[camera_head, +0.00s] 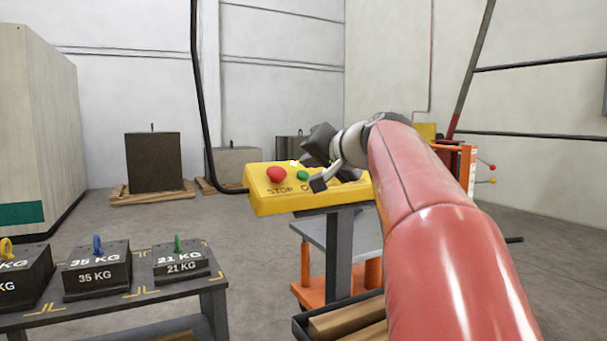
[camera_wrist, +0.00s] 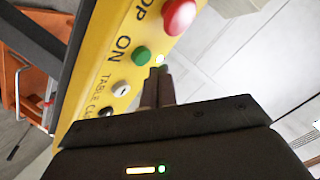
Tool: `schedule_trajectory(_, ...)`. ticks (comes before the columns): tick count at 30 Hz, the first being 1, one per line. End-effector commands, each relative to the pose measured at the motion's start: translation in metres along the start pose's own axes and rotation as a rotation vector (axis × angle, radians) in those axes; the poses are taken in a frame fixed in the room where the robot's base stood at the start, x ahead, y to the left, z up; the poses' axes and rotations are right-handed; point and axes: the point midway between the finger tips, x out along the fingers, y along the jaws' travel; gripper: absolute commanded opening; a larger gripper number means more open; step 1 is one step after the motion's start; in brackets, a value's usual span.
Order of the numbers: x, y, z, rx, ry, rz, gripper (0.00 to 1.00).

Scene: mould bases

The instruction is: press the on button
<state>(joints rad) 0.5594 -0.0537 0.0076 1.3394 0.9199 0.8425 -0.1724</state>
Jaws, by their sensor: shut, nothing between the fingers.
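A yellow control box (camera_head: 260,200) hangs in the middle of the head view, with a red stop button and a green on button (camera_head: 302,175). In the wrist view the green on button (camera_wrist: 141,55) sits beside the word ON on the yellow panel (camera_wrist: 93,75), between the red button (camera_wrist: 179,15) and a white switch (camera_wrist: 121,89). My gripper and arm hide the box's right part.
A dark table (camera_head: 110,294) with several labelled weights stands at the left front. A grey post and an orange-legged table (camera_head: 312,262) stand below the box. A black cable (camera_head: 203,95) runs up from the box's left end.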

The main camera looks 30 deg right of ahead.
Motion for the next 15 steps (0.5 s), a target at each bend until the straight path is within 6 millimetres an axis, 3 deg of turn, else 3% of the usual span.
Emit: schedule_trajectory(15, -0.033, -0.025, -0.025, -0.001, 0.001, -0.001, 0.0)
